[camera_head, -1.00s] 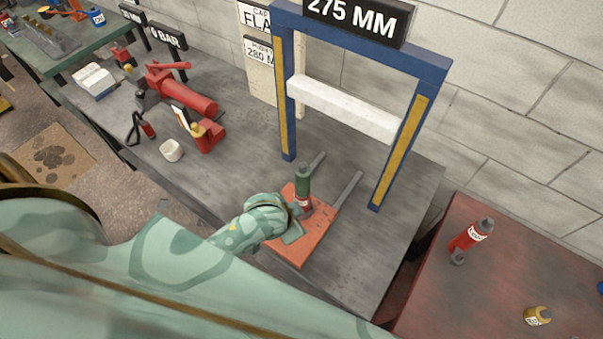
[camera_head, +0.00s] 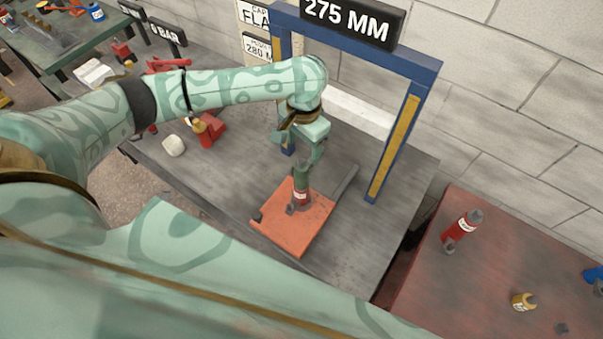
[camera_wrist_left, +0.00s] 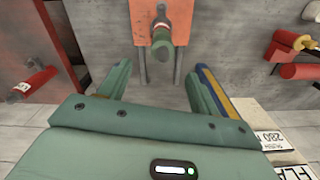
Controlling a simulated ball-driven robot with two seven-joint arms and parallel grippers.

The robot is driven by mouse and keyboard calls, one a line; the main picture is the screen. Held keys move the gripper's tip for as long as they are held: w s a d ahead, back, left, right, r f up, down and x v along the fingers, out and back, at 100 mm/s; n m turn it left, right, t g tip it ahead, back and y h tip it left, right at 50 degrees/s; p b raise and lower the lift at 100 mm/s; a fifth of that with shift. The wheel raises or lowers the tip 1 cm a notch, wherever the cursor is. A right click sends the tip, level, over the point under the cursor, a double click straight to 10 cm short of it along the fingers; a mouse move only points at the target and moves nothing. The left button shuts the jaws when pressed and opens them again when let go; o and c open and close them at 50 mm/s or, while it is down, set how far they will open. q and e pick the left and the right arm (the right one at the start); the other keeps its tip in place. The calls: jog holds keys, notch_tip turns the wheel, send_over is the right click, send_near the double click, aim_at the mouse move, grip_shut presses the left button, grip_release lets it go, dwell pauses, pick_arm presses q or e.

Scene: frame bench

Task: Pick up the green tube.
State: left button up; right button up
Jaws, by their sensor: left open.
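The green tube (camera_head: 302,176) stands upright on an orange-red plate (camera_head: 278,228) on the grey bench; its lower part is red with a pale label. My left gripper (camera_head: 299,150) is open above the tube, its fingers pointing down. In the left wrist view, the tube (camera_wrist_left: 162,46) shows end-on beyond the two open fingertips (camera_wrist_left: 155,75), roughly in line with the gap. The gripper appears empty. My right gripper is not in view.
A red jack-like tool (camera_head: 208,130) and a white cup (camera_head: 173,145) lie to the left. A red table (camera_head: 440,285) with a red bottle (camera_head: 462,230) is at right.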

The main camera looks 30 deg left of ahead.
aim_at(303, 161)
pick_arm(q)
notch_tip(303, 161, down, 6)
jog(key=shift+f+b, duration=0.2)
jog(key=shift+b, duration=0.65)
jog(key=f, duration=0.1)
jog(key=f+b, duration=0.1)
jog(key=f, duration=0.1)
jog(key=f+b, duration=0.1)
jog(key=f, duration=0.1)
jog(key=shift+a+f, duration=0.2)
jog(key=shift+a, duration=0.05)
jog(key=shift+r, duration=0.1)
jog(key=shift+c, duration=0.3)
jog(key=c, duration=1.2)
jog(key=shift+c, duration=0.2)
jog(key=shift+r, duration=0.15)
